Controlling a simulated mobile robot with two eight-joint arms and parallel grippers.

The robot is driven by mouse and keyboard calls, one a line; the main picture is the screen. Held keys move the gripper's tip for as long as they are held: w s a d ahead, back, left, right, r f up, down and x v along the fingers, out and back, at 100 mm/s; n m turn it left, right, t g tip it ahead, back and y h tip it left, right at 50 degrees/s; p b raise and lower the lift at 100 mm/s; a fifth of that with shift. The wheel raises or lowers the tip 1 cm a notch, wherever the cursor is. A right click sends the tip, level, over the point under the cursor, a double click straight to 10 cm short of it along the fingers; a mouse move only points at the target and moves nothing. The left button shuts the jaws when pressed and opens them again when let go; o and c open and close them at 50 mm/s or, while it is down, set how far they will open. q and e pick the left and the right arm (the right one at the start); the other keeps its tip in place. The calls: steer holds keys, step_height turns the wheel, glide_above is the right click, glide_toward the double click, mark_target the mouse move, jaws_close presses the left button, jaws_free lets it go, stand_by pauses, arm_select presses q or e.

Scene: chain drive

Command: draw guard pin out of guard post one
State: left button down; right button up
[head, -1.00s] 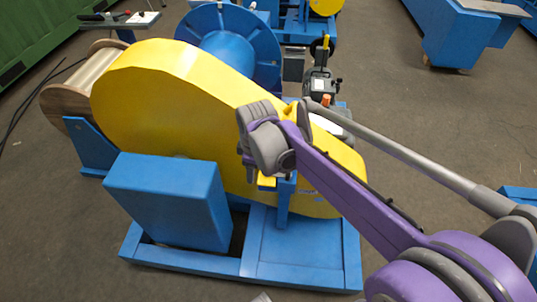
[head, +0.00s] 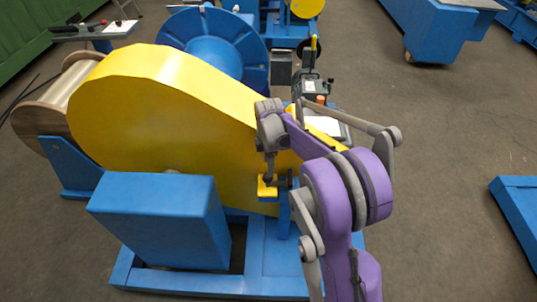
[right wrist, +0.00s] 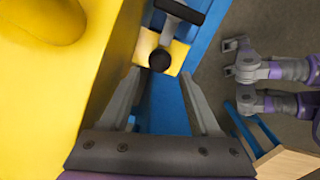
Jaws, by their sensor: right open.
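My right gripper (head: 269,172) points down over a yellow bracket (head: 267,188) beside the large yellow guard (head: 150,120). Its jaws (right wrist: 160,82) are open and empty in the right wrist view. A round black knob (right wrist: 160,60), which looks like the guard pin's head, lies just beyond the fingertips, roughly between them. It sits over the yellow bracket (right wrist: 172,55). A grey stem with a black crossbar (right wrist: 181,11) shows above the knob. The blue guard post (head: 284,212) stands below, partly hidden by my right arm. My left gripper does not show in the head view.
A blue box (head: 160,220) stands left of the post on a blue base frame (head: 200,283). A blue reel (head: 212,45) and a dark control unit (head: 313,88) stand behind. Floor (head: 440,150) is open at right. Purple and grey links in the right wrist view look mine.

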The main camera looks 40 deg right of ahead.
mark_target(268, 183)
step_height(268, 183, down, 8)
steer(key=shift+r+b, duration=0.1)
steer(key=shift+b, duration=0.45)
jaws_close()
